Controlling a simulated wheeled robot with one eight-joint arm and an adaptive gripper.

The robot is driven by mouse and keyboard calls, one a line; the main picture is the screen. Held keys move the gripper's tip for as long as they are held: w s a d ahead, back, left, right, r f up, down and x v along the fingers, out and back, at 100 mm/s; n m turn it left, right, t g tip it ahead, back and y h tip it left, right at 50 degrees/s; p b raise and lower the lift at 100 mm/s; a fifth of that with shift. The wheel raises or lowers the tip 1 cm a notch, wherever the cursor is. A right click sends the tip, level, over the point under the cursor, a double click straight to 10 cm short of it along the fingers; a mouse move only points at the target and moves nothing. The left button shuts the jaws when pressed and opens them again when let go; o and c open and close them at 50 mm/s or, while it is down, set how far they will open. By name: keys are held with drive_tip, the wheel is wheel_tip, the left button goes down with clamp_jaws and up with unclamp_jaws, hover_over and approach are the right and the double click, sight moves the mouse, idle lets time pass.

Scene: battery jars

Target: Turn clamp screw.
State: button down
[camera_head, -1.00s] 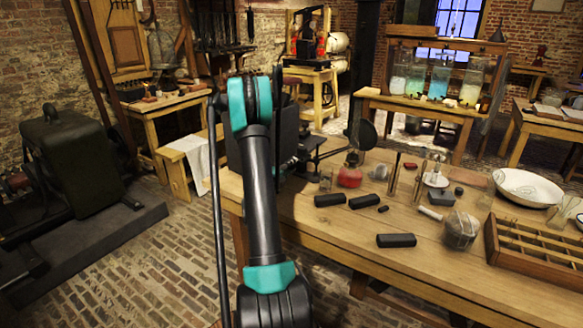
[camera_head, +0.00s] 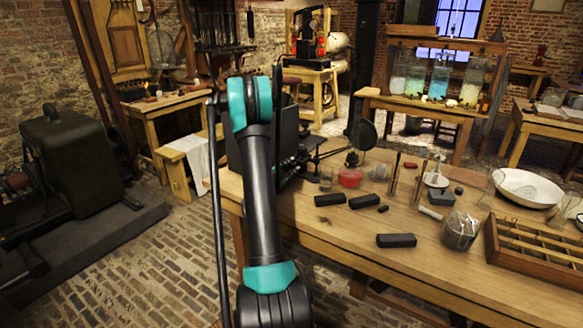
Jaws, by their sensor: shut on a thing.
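No clamp screw can be made out in this view. Glass battery jars with blue and pale liquid, one of them here (camera_head: 439,80), stand in a wooden frame (camera_head: 447,43) on a back table. My arm rises through the middle of the picture and bends at a teal joint. My gripper is not seen; the far part of the arm is hidden behind this joint and link. A dark boxy apparatus (camera_head: 288,150) stands just right of the arm on the near bench, partly covered by it. A round dark disc (camera_head: 363,134) on a stand is beside it.
The near wooden bench (camera_head: 345,243) holds black blocks (camera_head: 396,240), a red object (camera_head: 350,178), a glass jar (camera_head: 460,231), a white bowl (camera_head: 527,188) and a compartment tray (camera_head: 535,252). A dark machine (camera_head: 75,170) stands at left. Brick floor (camera_head: 150,265) is open between.

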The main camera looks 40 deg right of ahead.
drive_tip(key=shift+w+n, duration=0.1)
drive_tip(key=shift+n, duration=0.6)
drive_tip(key=c, duration=1.2)
unclamp_jaws()
drive_tip(key=shift+o, duration=0.2)
drive_tip(key=shift+r, duration=0.2)
wheel_tip(320, 180, up, 10)
drive_tip(key=shift+f, duration=0.15)
